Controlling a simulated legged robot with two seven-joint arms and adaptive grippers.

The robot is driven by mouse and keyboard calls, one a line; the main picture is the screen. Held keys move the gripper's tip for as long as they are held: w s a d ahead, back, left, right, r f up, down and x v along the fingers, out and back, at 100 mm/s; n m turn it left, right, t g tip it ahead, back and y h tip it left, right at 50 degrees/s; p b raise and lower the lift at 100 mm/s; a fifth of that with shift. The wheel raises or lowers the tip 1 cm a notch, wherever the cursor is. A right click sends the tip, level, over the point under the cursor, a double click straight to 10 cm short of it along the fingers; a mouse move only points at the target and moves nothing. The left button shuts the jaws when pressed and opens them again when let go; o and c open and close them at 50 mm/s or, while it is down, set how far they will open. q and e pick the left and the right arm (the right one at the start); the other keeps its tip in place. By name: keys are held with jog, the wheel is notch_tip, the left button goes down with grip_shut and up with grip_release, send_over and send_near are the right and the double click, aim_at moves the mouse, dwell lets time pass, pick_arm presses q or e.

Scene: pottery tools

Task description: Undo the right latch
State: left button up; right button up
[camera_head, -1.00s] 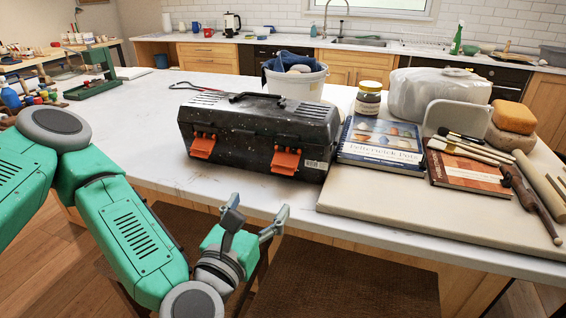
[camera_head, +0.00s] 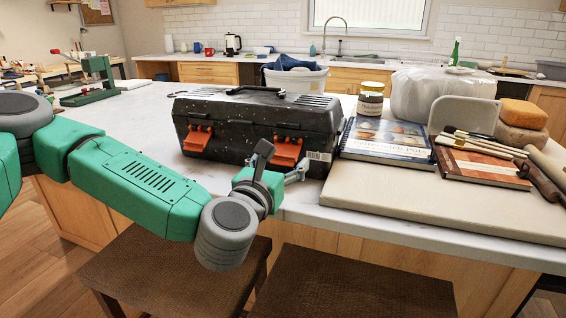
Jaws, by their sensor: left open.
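A black, speckled toolbox (camera_head: 235,122) stands on the white counter with its lid down and its handle on top. Its left orange latch (camera_head: 197,139) hangs on the front face. Its right orange latch (camera_head: 287,152) is partly covered by my left gripper. My left gripper (camera_head: 282,166) is open, just in front of the toolbox by the right latch, with one finger raised and the other pointing right. Whether a finger touches the latch cannot be told. My right gripper is not in view.
Right of the toolbox, a blue-covered book (camera_head: 388,140), a brown book (camera_head: 480,168) and several brushes lie on a pale board (camera_head: 400,193). A white bucket (camera_head: 296,80) stands behind. Two brown stools (camera_head: 350,296) stand below the counter's front edge.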

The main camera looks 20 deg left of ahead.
pick_arm(q)
jog(key=shift+w, duration=0.9)
jog(key=shift+c, duration=0.4)
jog(key=c, duration=1.1)
jog(key=g+p, duration=0.1)
jog(key=p, duration=0.2)
jog(key=r+g+p, duration=0.1)
jog(key=p, duration=0.2)
jog(key=r+g+p, duration=0.1)
jog(key=g+p, duration=0.1)
jog(key=p, duration=0.2)
jog(key=shift+s, duration=0.35)
jog(key=shift+f+g+p, duration=0.15)
jog(key=shift+g+p, duration=0.25)
jog(key=shift+p, duration=0.3)
